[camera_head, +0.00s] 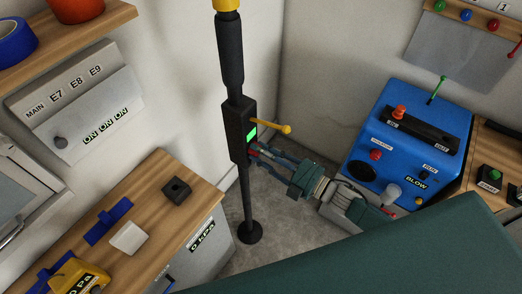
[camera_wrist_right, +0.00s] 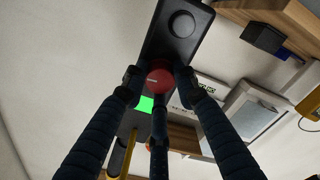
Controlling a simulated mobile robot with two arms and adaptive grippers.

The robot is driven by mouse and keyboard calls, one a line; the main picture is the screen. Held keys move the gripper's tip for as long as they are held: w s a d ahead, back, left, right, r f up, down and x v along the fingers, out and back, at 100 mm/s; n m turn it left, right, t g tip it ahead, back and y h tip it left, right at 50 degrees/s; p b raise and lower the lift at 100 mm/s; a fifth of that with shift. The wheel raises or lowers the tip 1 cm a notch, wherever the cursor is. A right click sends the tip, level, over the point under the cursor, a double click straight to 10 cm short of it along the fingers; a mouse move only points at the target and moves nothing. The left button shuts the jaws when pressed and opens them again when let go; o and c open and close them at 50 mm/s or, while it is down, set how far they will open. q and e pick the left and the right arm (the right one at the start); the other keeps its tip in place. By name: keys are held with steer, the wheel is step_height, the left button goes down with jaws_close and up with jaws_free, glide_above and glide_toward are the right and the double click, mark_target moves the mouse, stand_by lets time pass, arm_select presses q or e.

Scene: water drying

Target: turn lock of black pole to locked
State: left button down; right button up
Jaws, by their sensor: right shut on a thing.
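The black pole (camera_head: 230,60) stands upright on a round foot, with a black box (camera_head: 237,117) partway up. The box has a lit green panel (camera_head: 251,135) and a yellow lever with a ball end (camera_head: 271,127) reaching to the right. My right gripper (camera_head: 257,153) is at the box just below the lever. In the right wrist view, its fingers (camera_wrist_right: 160,84) are closed around a red knob (camera_wrist_right: 159,77) on the black box. The green panel (camera_wrist_right: 145,104) and part of the yellow lever (camera_wrist_right: 119,160) show beside the fingers. My left gripper is not in view.
A blue machine (camera_head: 405,150) with knobs stands to the right of my right arm. A wooden counter (camera_head: 148,190) with a black block (camera_head: 176,191), a white block and blue parts is at the left. Grey floor is clear around the pole's foot.

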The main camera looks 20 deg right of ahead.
steer(key=shift+w+d+m, duration=0.15)
steer(key=shift+d+m, duration=0.05)
steer(key=shift+m, duration=0.4)
steer(key=o, duration=1.1)
steer(key=shift+f, duration=0.15)
steer(key=shift+o, duration=0.2)
steer(key=v, duration=1.2)
